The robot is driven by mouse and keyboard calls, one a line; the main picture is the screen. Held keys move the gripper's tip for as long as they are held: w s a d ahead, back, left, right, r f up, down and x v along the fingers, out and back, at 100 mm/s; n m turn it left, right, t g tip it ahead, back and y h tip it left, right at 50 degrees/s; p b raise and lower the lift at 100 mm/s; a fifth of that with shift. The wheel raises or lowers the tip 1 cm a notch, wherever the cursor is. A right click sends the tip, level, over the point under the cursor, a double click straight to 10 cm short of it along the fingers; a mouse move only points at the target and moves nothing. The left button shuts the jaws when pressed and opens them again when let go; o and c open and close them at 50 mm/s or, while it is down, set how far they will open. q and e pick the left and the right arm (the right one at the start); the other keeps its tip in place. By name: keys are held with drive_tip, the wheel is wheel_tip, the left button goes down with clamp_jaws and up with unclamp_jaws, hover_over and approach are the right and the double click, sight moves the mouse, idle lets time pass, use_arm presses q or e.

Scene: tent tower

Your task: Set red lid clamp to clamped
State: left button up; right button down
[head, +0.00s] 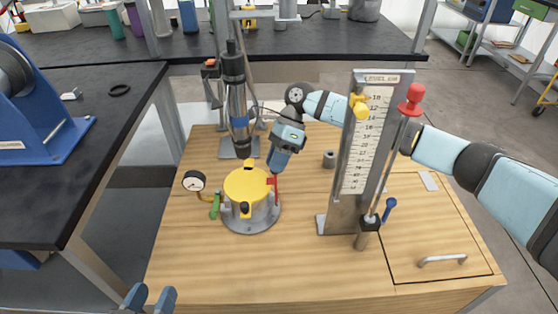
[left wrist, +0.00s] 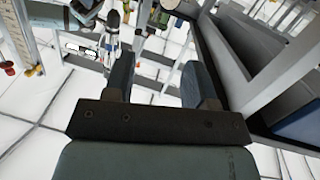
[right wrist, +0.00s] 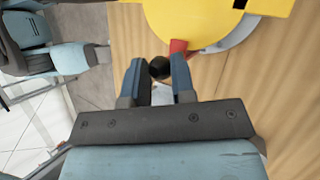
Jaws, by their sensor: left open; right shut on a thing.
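The yellow-lidded round vessel (head: 246,186) stands on the wooden bench. The red lid clamp (head: 275,187) is on the lid's right side and stands roughly upright; it shows red at the lid's edge in the right wrist view (right wrist: 178,46). My right gripper (head: 275,172) reaches down from behind and is shut on this clamp. A dark round knob (right wrist: 160,68) sits between its fingers. I cannot tell whether the clamp is fully closed. My left gripper (head: 148,298) is open and empty at the bottom edge, well away from the vessel; its fingers also show in the left wrist view (left wrist: 160,75).
A pressure gauge (head: 194,181) and green handle (head: 215,206) are on the vessel's left. A dark cylinder on a stand (head: 235,90) rises behind it. The tall level gauge (head: 365,140) stands right, in front of my right arm. The bench's front is clear.

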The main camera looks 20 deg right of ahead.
use_arm(q)
drive_tip(key=shift+f, duration=0.1)
use_arm(e)
drive_tip(key=shift+s+a+f, duration=0.3)
drive_tip(key=shift+a, duration=0.3)
drive_tip(key=c, duration=1)
unclamp_jaws()
drive_tip(key=shift+c, duration=0.2)
drive_tip(key=shift+o, duration=0.4)
drive_tip(key=shift+w+a+f, duration=0.1)
drive_tip(key=shift+w+a, duration=0.25)
drive_tip(key=shift+d+r, duration=0.25)
drive_tip(key=shift+d, duration=0.1)
use_arm(q)
drive_tip(key=shift+g+y, duration=0.7)
drive_tip(key=shift+g, duration=0.2)
drive_tip(key=shift+s+a+f+p, duration=0.15)
drive_tip(key=shift+a+f+p, duration=0.2)
drive_tip(key=shift+f, duration=0.25)
drive_tip(key=shift+s+a+f+p, duration=0.15)
drive_tip(key=shift+a+f+p, duration=0.2)
drive_tip(key=shift+f, duration=0.3)
drive_tip(key=shift+s+a+f+p, duration=0.15)
drive_tip(key=shift+a+f+p, duration=0.2)
drive_tip(key=shift+f, duration=0.25)
use_arm(e)
drive_tip(key=v, duration=1.3)
drive_tip(key=shift+w, duration=0.3)
drive_tip(key=shift+a+r, duration=0.1)
